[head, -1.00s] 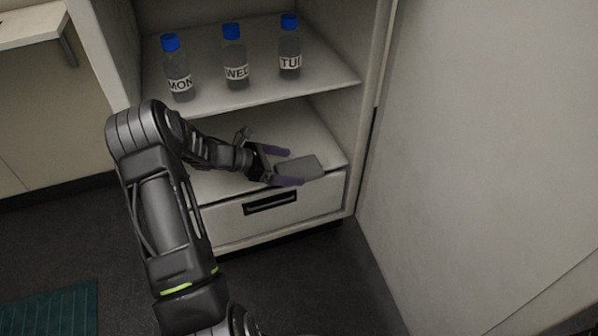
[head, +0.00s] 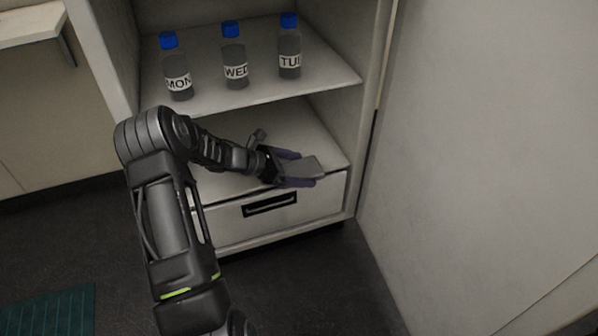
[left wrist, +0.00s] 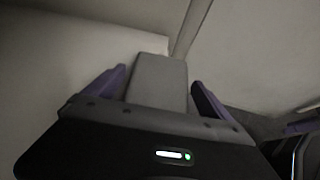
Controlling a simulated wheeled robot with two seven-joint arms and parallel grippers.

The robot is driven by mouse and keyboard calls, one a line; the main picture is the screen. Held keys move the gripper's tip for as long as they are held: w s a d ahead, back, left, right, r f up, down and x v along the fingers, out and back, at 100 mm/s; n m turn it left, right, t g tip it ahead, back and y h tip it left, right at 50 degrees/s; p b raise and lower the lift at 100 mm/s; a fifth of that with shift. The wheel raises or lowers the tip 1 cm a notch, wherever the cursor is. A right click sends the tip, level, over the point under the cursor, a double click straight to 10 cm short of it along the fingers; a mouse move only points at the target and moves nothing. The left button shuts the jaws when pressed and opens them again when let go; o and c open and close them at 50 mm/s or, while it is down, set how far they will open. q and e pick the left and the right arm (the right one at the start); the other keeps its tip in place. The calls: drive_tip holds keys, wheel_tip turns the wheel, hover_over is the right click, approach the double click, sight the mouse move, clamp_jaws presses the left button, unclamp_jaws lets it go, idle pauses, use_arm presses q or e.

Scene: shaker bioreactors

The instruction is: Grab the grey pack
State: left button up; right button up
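The grey pack (head: 304,167) is a flat, dark grey block at the front right of the cabinet's lower shelf, above the drawer. My left gripper (head: 306,169) reaches in from the left with its purple fingers on either side of the pack. In the left wrist view the pack (left wrist: 160,82) lies between the two fingers, with a narrow gap visible at each fingertip, so the gripper (left wrist: 160,78) looks open around it.
Several surfaces frame the reach: the upper shelf (head: 210,95) with three blue-capped bottles (head: 235,62), the cabinet's right side wall, and the drawer (head: 225,222) below. A large pale panel (head: 480,150) stands at the right. The lower shelf's back is clear.

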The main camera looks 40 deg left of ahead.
sight(299, 168)
use_arm(q)
drive_tip(key=c, duration=1.5)
drive_tip(key=shift+c, duration=0.2)
drive_tip(key=shift+r, duration=0.1)
drive_tip(key=shift+r+p, duration=0.5)
drive_tip(key=shift+r, duration=0.3)
wheel_tip(299, 168, up, 2)
drive_tip(key=shift+r+p, duration=0.25)
drive_tip(key=shift+p, duration=0.4)
drive_tip(key=s+d+p, duration=0.2)
drive_tip(key=s+d, duration=0.9)
drive_tip(key=s, duration=0.3)
drive_tip(key=shift+d+f, duration=0.25)
drive_tip(key=shift+f, duration=0.15)
drive_tip(key=shift+w, duration=0.15)
